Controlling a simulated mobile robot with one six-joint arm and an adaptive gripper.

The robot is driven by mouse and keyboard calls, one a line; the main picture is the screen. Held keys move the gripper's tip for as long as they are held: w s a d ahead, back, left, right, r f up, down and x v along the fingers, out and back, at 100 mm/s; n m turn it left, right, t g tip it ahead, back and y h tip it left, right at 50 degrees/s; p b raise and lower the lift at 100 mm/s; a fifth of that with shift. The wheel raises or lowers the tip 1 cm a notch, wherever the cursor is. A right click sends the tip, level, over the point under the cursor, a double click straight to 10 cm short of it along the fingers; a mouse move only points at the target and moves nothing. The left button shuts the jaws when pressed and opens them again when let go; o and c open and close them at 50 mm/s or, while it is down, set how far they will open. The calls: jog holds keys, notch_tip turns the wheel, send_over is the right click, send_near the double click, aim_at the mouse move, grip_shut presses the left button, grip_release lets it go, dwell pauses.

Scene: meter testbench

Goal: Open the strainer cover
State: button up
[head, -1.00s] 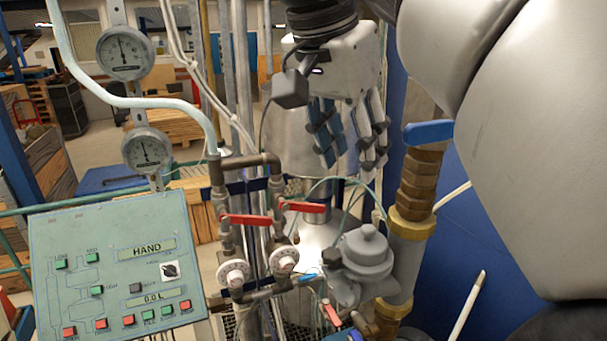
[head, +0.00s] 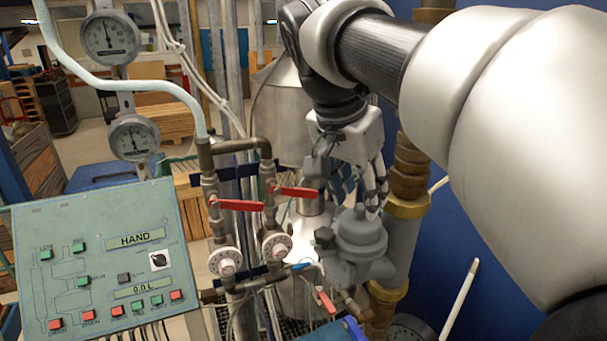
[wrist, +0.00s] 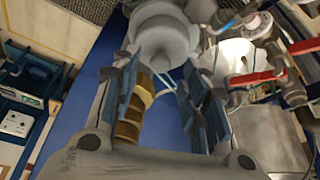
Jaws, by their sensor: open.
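The strainer is a grey, round-bodied casting with a domed cover (head: 358,232) in the lower middle of the head view. In the wrist view the grey cover (wrist: 165,35) shows at the top, just beyond the fingertips. My gripper (head: 358,203) points down, with its fingers just above the cover and partly hiding its top. In the wrist view my gripper (wrist: 168,75) has its two blue-padded fingers spread apart with nothing between them. I cannot tell whether the fingertips touch the cover.
Red lever valves (head: 238,205) and white round dials (head: 225,262) stand left of the strainer. A brass-fitted pipe (head: 408,190) rises close on the right. A green control panel (head: 100,265) is at lower left, with pressure gauges (head: 110,38) above. A blue wall (head: 490,215) lies behind.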

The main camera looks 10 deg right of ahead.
jog(key=shift+x, duration=0.9)
grip_shut()
